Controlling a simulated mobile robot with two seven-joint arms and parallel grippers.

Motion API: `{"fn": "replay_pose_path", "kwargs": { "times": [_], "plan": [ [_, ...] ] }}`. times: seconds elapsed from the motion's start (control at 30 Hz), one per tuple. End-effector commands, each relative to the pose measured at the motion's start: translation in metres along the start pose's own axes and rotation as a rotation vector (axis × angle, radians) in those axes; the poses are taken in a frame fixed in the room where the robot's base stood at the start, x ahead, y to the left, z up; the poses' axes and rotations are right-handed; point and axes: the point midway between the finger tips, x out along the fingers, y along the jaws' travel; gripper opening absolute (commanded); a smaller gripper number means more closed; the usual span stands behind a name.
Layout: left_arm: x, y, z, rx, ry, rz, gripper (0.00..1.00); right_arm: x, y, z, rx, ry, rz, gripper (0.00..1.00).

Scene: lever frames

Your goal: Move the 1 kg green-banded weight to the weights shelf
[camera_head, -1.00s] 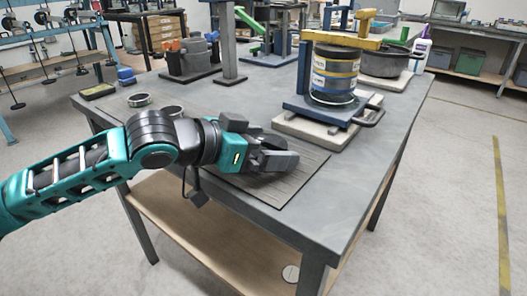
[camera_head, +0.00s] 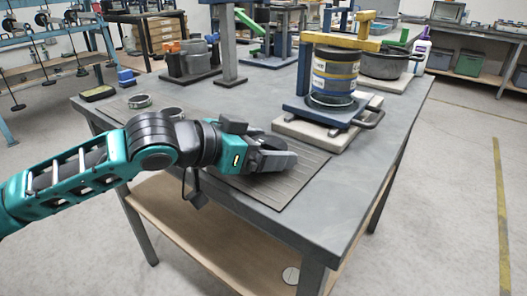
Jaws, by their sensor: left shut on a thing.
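My left gripper (camera_head: 262,152) is over the front part of the table, above the dark grooved mat. It is shut on a dark rounded thing (camera_head: 266,144), mostly hidden by the fingers; no green band shows on it. I cannot tell whether it touches the mat. Two small metal rings or discs (camera_head: 139,100) are at the mat's far left end. I cannot tell which place is the weights shelf. My right gripper is not in view.
The grey table (camera_head: 330,215) also bears a blue-and-yellow press with a banded cylinder (camera_head: 335,75) on a pale base, right of my gripper. A dark pot (camera_head: 385,62) and grey post (camera_head: 228,45) stand behind. The floor (camera_head: 440,200) to the right is clear.

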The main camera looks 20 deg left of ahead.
Motion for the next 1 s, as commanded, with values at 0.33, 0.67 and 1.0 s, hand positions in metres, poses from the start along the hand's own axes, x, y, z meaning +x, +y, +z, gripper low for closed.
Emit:
{"fn": "replay_pose_path", "kwargs": {
  "times": [0.33, 0.67, 1.0],
  "plan": [
    [-0.002, 0.001, -0.007, 0.003, 0.01, 0.001, 0.06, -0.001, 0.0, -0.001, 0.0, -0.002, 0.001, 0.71],
    [-0.019, 0.0, -0.048, 0.005, 0.015, -0.001, 0.06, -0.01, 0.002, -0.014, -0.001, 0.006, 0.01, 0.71],
    [-0.052, 0.0, -0.129, 0.005, 0.016, -0.001, 0.06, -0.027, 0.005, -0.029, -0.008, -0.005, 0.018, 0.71]
  ]
}}
